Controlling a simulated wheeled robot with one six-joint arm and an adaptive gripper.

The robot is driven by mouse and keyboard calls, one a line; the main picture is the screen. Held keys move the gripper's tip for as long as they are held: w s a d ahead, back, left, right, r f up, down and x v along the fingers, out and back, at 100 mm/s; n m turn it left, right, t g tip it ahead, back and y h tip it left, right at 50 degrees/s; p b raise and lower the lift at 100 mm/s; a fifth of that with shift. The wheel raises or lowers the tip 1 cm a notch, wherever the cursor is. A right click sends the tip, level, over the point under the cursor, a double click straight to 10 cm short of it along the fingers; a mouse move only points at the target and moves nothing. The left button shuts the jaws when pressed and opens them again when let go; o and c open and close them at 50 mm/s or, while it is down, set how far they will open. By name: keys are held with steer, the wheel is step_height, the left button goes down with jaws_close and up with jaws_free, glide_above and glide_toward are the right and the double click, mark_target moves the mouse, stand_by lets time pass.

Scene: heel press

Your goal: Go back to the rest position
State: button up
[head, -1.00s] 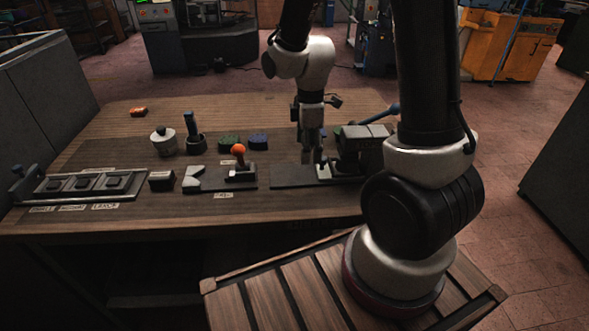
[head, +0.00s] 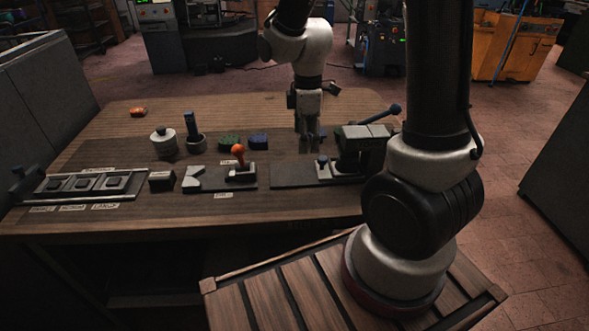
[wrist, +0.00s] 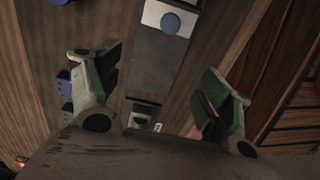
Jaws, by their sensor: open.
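My gripper (head: 308,137) hangs fingers-down above the back of the bench, just behind and above the dark base plate of the press (head: 362,140). In the wrist view my gripper (wrist: 160,88) has its two green-padded fingers wide apart with nothing between them. A small pale block with a round blue-grey top (head: 323,163) sits on the press plate, in front of and below the fingers. It also shows at the top of the wrist view (wrist: 172,21), apart from the fingers. The lever (head: 388,110) of the press sticks up to the right.
An orange-knobbed lever (head: 238,150) stands left of the press. Further left are a tray with dark squares (head: 90,184), a lidded pot (head: 164,141) and a cup with a blue-grey handle (head: 193,130). Blue and green pieces (head: 258,141) lie behind. The bench front is clear.

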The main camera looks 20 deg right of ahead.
stand_by(0.4)
steer(key=s+d+r+m+t, duration=0.2)
steer(key=s+d+r+m, duration=0.1)
steer(key=s+r+m, duration=0.4)
steer(key=s+d+r+m+t, duration=0.2)
steer(key=s+d+r+m, duration=0.2)
steer(key=s+r+m, duration=0.3)
steer(key=v, duration=0.5)
steer(key=shift+s+f, duration=0.2)
steer(key=shift+s, duration=0.2)
